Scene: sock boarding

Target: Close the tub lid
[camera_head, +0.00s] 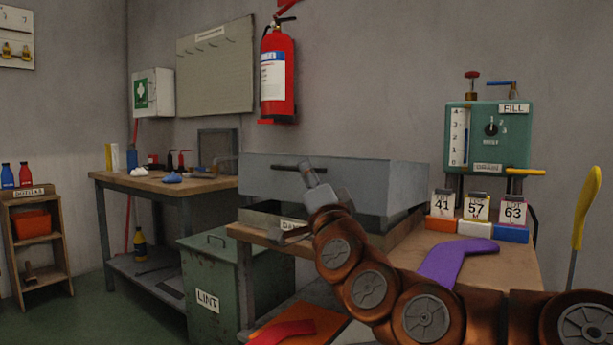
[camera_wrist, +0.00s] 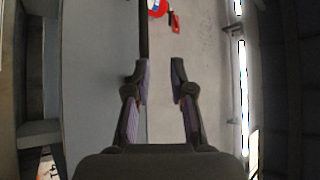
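The tub lid (camera_head: 345,182) is a large grey, box-shaped cover with a dark bar handle (camera_head: 290,167) on its front. It sits on the bench above a lower tub body (camera_head: 262,217), with a dark gap between them, widest at the right. My gripper (camera_head: 308,172) is in front of the lid, close to the right end of the handle; contact cannot be told. In the wrist view my gripper (camera_wrist: 160,75) has its two fingers apart with nothing between them. A grey panel (camera_wrist: 95,70), seemingly the lid, fills the left side there, with a dark edge by the left finger.
A purple sock (camera_head: 455,262) and numbered cards (camera_head: 476,208) on coloured blocks are at the bench's right. A green LINT bin (camera_head: 225,270) stands left of the bench. A green fill unit (camera_head: 490,138) and a fire extinguisher (camera_head: 278,75) are on the wall behind.

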